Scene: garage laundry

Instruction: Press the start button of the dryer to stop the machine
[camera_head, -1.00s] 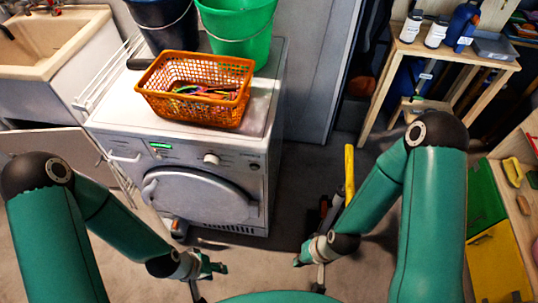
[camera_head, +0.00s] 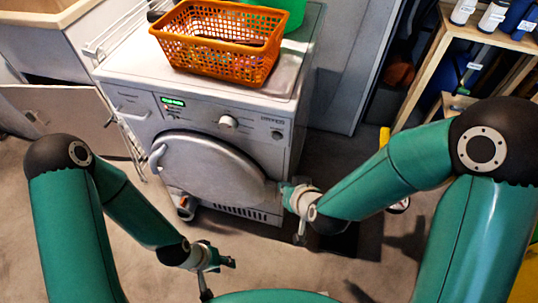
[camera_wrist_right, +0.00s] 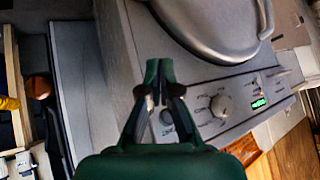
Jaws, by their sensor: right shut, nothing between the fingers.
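The white dryer (camera_head: 190,118) stands ahead with its round door (camera_head: 210,168) shut. Its panel has a lit green display (camera_head: 172,102), a round knob (camera_head: 228,122) and a small round button (camera_head: 277,134) at the right end. My right gripper (camera_head: 287,187) is shut and empty, before the dryer's front right side, below that button. In the right wrist view, my right gripper (camera_wrist_right: 160,72) is in front of the panel, with the knob (camera_wrist_right: 221,105) and display (camera_wrist_right: 258,100) to its right. The small button (camera_wrist_right: 166,116) is partly hidden by the fingers. My left gripper (camera_head: 228,263) hangs low, away from the dryer; its jaw opening is unclear.
An orange basket (camera_head: 222,45) and a green bucket (camera_head: 285,10) stand on the dryer. A sink (camera_head: 40,15) is at the left. A wooden shelf (camera_head: 430,65) with bottles is at the right. The floor before the dryer is clear.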

